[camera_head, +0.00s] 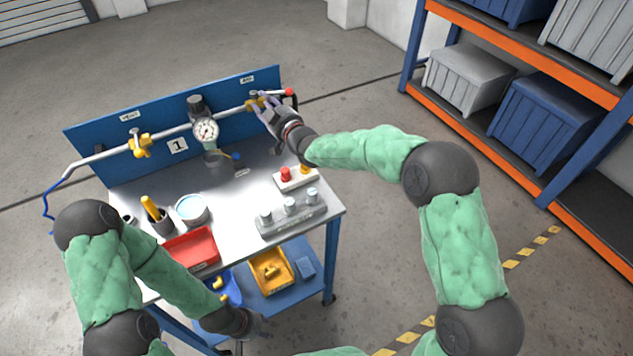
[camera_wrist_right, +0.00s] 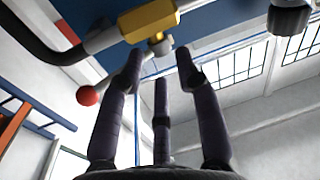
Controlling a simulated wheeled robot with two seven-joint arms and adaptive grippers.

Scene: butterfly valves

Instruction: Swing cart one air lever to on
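The cart (camera_head: 255,200) has a blue back panel (camera_head: 100,140) with a "1" plate. A silver pipe runs along the panel with a yellow valve (camera_head: 141,146) at the left and another yellow valve (camera_head: 256,104) at the right. A red ball end (camera_head: 290,92) shows at the right valve. My right gripper (camera_head: 266,100) is just in front of this valve. In the right wrist view, its three fingers (camera_wrist_right: 160,75) are spread and empty, below the yellow valve body (camera_wrist_right: 148,20) and beside the red ball (camera_wrist_right: 87,95). My left gripper (camera_head: 243,325) is low, at the cart's front; its fingers are unclear.
A gauge (camera_head: 205,131) stands at mid-pipe. The cart top holds a red tray (camera_head: 190,249), a round tin (camera_head: 192,208), a grey block with knobs (camera_head: 290,214) and a red-button box (camera_head: 296,178). An orange and blue shelf (camera_head: 520,60) stands at right.

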